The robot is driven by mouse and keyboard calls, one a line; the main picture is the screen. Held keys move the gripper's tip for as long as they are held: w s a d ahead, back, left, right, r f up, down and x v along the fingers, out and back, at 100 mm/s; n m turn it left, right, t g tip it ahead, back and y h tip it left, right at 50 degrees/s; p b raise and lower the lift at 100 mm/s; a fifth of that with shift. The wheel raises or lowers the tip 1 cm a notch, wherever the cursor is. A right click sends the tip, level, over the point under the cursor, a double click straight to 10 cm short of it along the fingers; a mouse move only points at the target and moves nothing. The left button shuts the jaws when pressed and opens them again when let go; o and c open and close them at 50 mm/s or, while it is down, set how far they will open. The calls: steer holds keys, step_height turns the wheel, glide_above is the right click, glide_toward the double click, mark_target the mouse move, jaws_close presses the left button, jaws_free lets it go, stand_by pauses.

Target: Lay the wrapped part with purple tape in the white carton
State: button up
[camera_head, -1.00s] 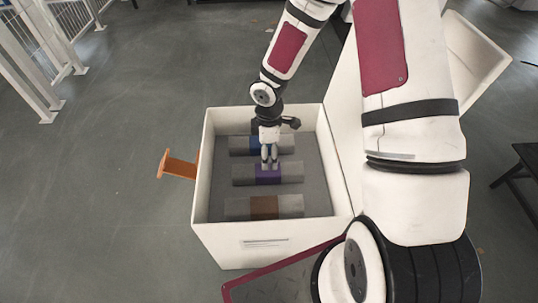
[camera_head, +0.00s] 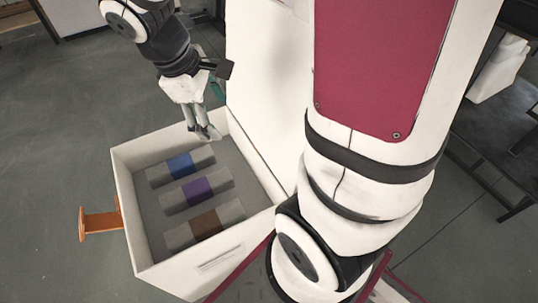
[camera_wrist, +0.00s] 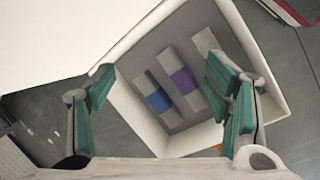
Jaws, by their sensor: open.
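My gripper (camera_head: 205,133) is above the carton's back edge, apart from the parts. In the wrist view its green-padded fingers (camera_wrist: 165,92) are spread and empty.
A tall white panel (camera_head: 262,75) rises along the carton's right side. An orange piece (camera_head: 100,222) juts out at the carton's left. My arm fills much of the right of the head view. Grey floor at the left is open.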

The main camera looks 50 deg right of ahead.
steer(key=s+a+r+m+y, duration=0.1)
steer(key=s+a+r+m, duration=0.1)
steer(key=s, duration=0.5)
steer(key=s+a+r+m+y, duration=0.1)
steer(key=s+a+r+m, duration=0.1)
steer(key=s+r, duration=0.2)
steer(key=s+a+r+m+y, duration=0.1)
steer(key=s+a+r+m, duration=0.1)
steer(key=s, duration=0.8)
steer(key=shift+s+a+r+m+y, duration=0.2)
steer(key=shift+r+m+y, duration=0.1)
steer(key=shift+r+m, duration=0.1)
step_height(320, 180, up, 30)
steer(key=t+p, duration=0.4)
steer(key=p, duration=2.4)
steer(key=shift+d, duration=0.3)
steer(key=shift+c, duration=0.2)
